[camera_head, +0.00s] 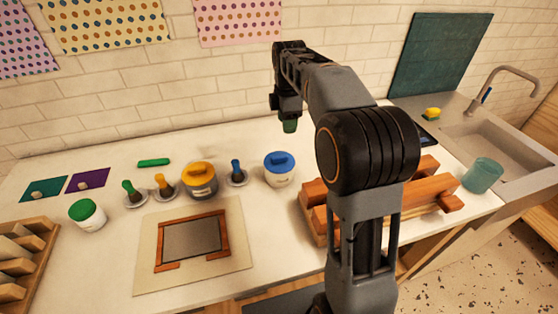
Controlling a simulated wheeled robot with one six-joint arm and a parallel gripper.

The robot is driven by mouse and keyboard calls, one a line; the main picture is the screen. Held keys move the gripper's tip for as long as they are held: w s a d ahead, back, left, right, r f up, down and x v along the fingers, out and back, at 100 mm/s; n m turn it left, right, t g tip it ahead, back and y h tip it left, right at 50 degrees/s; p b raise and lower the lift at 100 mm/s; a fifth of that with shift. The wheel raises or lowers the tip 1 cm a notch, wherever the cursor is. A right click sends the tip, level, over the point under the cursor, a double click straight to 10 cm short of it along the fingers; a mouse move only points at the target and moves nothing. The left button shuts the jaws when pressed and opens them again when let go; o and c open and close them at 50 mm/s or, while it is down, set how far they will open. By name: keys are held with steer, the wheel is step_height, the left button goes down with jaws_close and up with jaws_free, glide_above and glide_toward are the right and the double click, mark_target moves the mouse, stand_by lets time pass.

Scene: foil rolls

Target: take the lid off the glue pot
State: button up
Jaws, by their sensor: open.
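Three lidded pots stand upright on the white counter. The blue-lidded white pot (280,174) is just left of my arm. The yellow-lidded pot (200,184) has a grey body and stands left of it. The green-lidded white pot (87,216) is at the left. All three have their lids on. No label that tells which one is the glue pot is readable. My gripper (289,126) hangs pointing down above the back of the counter, above and beyond the blue-lidded pot, and is open. Something green shows at its tip, too small to make out.
Three knobbed tools, the blue one (236,175) among them, stand between the pots. A framed board (192,240) lies in front. A wooden rack (26,262) is at far left. Wooden blocks (428,190), a teal cup (482,175) and a sink (500,140) are at right.

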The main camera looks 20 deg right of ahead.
glide_above(284, 156)
steer(key=shift+n, duration=0.3)
steer(key=f, duration=0.7)
steer(key=shift+d+f, duration=0.3)
steer(key=shift+f, duration=0.05)
steer(key=shift+w+a+f+p, duration=0.1)
steer(key=shift+f+p, duration=0.15)
steer(key=shift+f, duration=1.25)
steer(key=shift+a+f+p, duration=0.1)
steer(key=shift+f+p, duration=0.15)
steer(key=shift+f, duration=1.2)
jaws_close()
